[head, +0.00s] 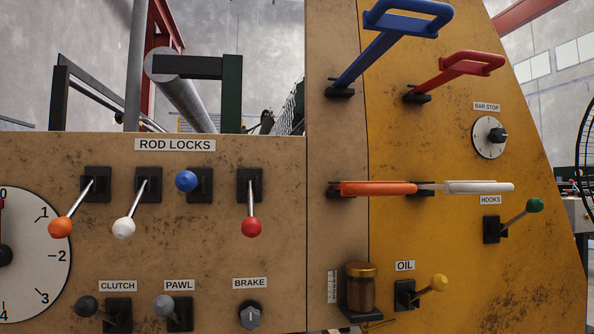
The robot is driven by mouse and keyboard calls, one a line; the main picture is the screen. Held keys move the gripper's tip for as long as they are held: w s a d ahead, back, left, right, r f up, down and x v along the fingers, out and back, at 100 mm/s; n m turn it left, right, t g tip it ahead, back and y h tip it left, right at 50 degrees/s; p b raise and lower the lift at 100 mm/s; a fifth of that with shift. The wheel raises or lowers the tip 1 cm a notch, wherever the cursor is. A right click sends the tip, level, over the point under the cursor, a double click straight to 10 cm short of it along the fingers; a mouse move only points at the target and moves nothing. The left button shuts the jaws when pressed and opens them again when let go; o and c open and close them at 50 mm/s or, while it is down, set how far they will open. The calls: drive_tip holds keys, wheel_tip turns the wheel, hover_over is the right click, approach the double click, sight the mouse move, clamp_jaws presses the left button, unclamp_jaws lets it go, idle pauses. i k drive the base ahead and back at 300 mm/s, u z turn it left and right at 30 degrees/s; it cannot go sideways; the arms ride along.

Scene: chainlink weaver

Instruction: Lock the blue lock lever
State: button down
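The blue lock lever (186,181) is in the ROD LOCKS row in the head view, third from the left. Its round blue knob stands up and out toward me, a little left of its black base plate (202,185), and hides its shaft. The other levers in the row tilt down: orange (60,228) and white (123,228) down and left, red (251,227) straight down. My gripper is not in view.
A ROD LOCKS label (175,145) sits above the row. Below are the clutch lever (86,306), pawl lever (164,306) and brake knob (250,315). Large blue (385,45), red (455,70), orange (375,188) and white (478,187) handles jut out at right.

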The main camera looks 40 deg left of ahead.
sight(186, 181)
drive_tip(key=z, duration=0.6)
drive_tip(key=k, duration=0.75)
drive_tip(key=u, duration=1.3)
